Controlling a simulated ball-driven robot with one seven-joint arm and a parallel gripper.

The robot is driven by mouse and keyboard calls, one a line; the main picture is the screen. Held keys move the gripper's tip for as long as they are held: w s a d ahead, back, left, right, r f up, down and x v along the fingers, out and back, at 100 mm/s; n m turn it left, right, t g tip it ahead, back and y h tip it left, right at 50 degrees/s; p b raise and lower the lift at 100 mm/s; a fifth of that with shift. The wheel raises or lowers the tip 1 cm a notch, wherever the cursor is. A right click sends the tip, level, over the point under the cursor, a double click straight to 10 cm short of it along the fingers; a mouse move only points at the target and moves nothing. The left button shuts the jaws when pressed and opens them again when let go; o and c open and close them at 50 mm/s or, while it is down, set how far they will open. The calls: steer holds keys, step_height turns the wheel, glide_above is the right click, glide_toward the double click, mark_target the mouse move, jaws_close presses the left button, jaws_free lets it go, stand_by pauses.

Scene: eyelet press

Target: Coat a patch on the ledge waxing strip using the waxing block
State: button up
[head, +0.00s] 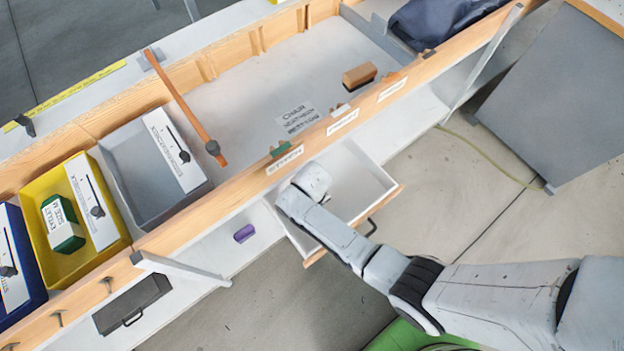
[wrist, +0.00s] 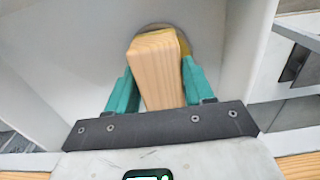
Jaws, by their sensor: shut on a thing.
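My gripper (wrist: 159,82) has its two teal fingers shut on the sides of a pale wooden block (wrist: 155,62), which I take to be the waxing block. Part of a round grey-brown patch with a yellowish edge (wrist: 184,42) shows behind the block's far end. I cannot tell whether the block touches the surface there. In the head view the white end of my gripper (head: 311,181) is over the open white drawer (head: 363,190); its fingers and the block are hidden. I cannot pick out the waxing strip for certain.
The wooden front rail (head: 228,186) with labels runs along the bench behind my gripper. A brown block (head: 359,74) and an orange bar (head: 187,108) are on the bench. A grey bin (head: 139,158), a yellow bin (head: 96,254) and a purple piece (head: 244,233) are at left.

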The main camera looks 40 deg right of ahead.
stand_by(0.6)
step_height(320, 180, up, 7)
steer(key=p, duration=0.7)
stand_by(0.8)
